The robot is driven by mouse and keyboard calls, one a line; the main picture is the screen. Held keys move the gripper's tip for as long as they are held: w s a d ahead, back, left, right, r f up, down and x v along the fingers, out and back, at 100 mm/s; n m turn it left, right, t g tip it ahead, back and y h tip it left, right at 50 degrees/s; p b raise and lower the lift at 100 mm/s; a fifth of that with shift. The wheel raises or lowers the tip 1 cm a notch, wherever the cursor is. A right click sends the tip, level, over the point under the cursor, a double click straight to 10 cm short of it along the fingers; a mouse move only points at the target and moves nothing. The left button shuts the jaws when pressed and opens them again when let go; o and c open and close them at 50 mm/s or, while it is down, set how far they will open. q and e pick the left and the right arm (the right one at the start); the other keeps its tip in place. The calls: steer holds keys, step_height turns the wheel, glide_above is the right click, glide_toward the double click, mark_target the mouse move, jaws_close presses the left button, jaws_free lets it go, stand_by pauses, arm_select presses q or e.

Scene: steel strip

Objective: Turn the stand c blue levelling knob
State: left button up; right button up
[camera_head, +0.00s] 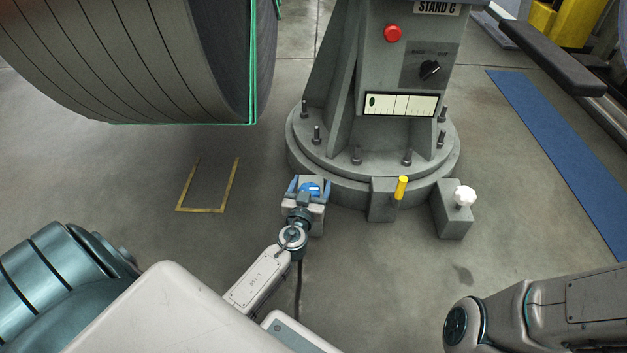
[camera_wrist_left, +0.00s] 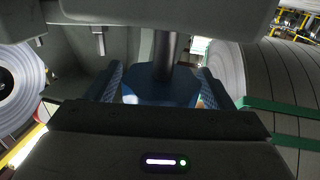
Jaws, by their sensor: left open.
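The stand C blue levelling knob (camera_head: 312,188) sits on a block at the left foot of the grey stand (camera_head: 385,175). It also shows in the left wrist view (camera_wrist_left: 160,92), with a grey shaft running to it. My left gripper (camera_head: 309,187) is open, with one blue fingertip on each side of the knob. In the left wrist view the fingers (camera_wrist_left: 160,86) flank the knob; the housing hides part of it, and I cannot tell whether they touch it. My right arm shows at the lower right, but its gripper is out of view.
A yellow peg (camera_head: 401,187) and a white knob (camera_head: 465,196) stand on blocks to the right. The stand carries a level gauge (camera_head: 400,105), a red button (camera_head: 392,33) and a black switch (camera_head: 430,69). A large steel coil (camera_head: 150,60) hangs at upper left.

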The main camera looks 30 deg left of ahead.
arm_select(q)
steer(key=shift+c, duration=0.2)
steer(key=c, duration=0.9)
